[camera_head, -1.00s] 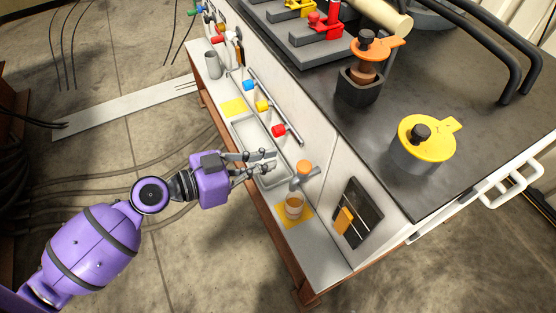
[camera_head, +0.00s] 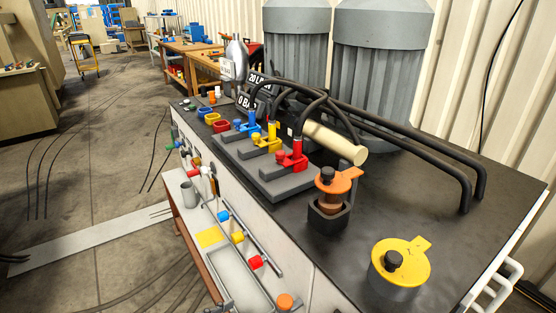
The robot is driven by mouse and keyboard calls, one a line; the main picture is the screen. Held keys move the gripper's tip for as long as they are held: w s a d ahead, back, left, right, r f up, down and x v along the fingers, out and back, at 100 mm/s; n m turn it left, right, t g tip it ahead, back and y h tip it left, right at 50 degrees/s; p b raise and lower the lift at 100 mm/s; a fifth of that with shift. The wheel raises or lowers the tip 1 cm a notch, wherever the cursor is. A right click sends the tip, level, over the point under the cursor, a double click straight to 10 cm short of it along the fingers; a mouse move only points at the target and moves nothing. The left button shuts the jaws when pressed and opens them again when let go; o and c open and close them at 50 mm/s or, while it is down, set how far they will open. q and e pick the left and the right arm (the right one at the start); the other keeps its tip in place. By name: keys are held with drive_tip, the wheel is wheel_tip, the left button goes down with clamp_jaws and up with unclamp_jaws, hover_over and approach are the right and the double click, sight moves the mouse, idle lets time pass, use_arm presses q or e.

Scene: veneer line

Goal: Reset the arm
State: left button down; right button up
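My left gripper (camera_head: 218,308) shows only as a small sliver at the bottom edge, beside the metal tray (camera_head: 235,275) on the low shelf. Whether its fingers are open or shut cannot be made out, and the rest of the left arm is out of frame. My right gripper is not in view.
A dark-topped bench (camera_head: 420,215) fills the right side, with red, yellow and blue valves (camera_head: 275,145), an orange-lidded container (camera_head: 335,190) and a yellow-lidded container (camera_head: 398,265). Grey tanks (camera_head: 380,75) stand behind. A grey cup (camera_head: 190,194) sits on the shelf. Floor at left is mostly clear.

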use_arm(q)
drive_tip(key=s+a+f+n+y+p, duration=0.2)
drive_tip(key=s+f, duration=0.1)
drive_tip(key=s, duration=0.5)
drive_tip(key=s+a+f+n+g+y+p, duration=0.1)
drive_tip(key=s+a+f+n+y+p, duration=0.1)
drive_tip(key=s, duration=0.7)
drive_tip(key=s+a+f+n+y+p, duration=0.2)
drive_tip(key=s+a+f+y+p, duration=0.1)
drive_tip(key=s, duration=0.6)
drive_tip(key=shift+s+f+n+g+y+p, duration=0.15)
drive_tip(key=shift+f+n+g+y+p, duration=0.15)
drive_tip(key=shift+f+n+y+p, duration=0.15)
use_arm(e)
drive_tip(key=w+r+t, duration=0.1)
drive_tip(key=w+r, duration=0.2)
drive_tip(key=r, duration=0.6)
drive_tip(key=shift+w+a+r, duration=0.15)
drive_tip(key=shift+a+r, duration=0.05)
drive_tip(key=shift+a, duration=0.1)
use_arm(q)
drive_tip(key=shift+a+r, duration=0.1)
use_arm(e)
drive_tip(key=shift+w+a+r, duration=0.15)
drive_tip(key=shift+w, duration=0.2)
